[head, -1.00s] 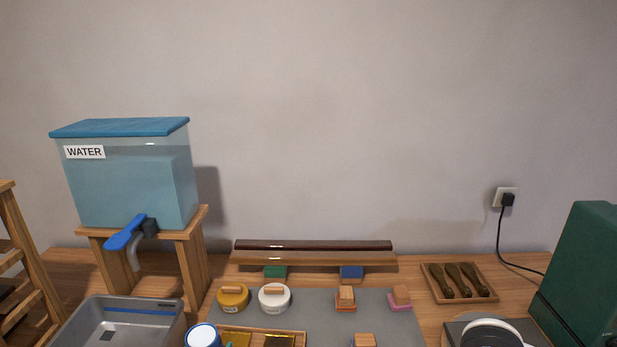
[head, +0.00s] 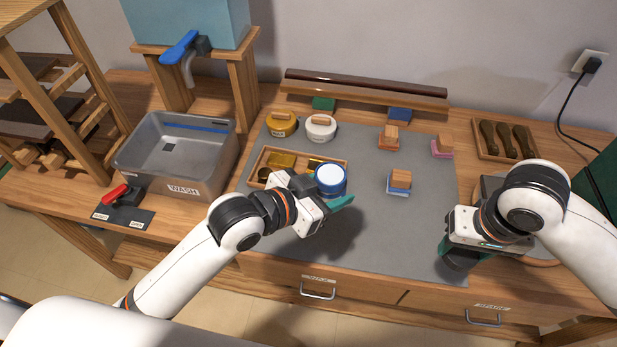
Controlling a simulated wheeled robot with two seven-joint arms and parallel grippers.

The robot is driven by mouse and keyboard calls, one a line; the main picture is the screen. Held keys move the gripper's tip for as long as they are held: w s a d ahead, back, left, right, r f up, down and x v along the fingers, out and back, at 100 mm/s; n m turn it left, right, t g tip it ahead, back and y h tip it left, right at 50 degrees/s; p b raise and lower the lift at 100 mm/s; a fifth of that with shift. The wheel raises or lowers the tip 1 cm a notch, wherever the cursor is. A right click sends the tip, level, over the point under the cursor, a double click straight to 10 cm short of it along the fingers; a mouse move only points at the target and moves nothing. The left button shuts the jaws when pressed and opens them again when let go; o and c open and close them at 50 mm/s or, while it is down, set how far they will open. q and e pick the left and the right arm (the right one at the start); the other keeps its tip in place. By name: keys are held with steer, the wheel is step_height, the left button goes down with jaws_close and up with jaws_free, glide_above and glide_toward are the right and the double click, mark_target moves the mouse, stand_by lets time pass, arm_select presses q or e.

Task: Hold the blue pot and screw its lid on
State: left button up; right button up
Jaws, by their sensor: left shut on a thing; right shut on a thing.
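My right gripper (head: 459,256) is low over the mat's front right corner, apart from the pot. It is shut on a dark, rounded thing, mostly hidden under the gripper. I cannot tell whether that thing is the pot's lid. No separate blue lid shows elsewhere.
A wooden tray (head: 263,157) lies beside the blue pot. Wooden-topped stamps (head: 400,180) stand to the right. The wash basin (head: 176,173) is at left. The mat's middle (head: 375,225) is clear.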

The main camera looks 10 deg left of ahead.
stand_by(0.3)
steer(key=w+a+r, duration=0.3)
steer(key=a, duration=0.3)
steer(key=w+a+r, duration=0.2)
steer(key=a+r, duration=0.1)
steer(key=a, duration=0.2)
step_height(320, 180, up, 9)
steer(key=n, duration=0.1)
glide_above(332, 175)
steer(key=shift+s+f, duration=0.1)
steer(key=shift+f, duration=0.15)
steer(key=shift+f, duration=1.9)
steer(key=shift+f, duration=0.85)
steer(key=shift+f, duration=0.6)
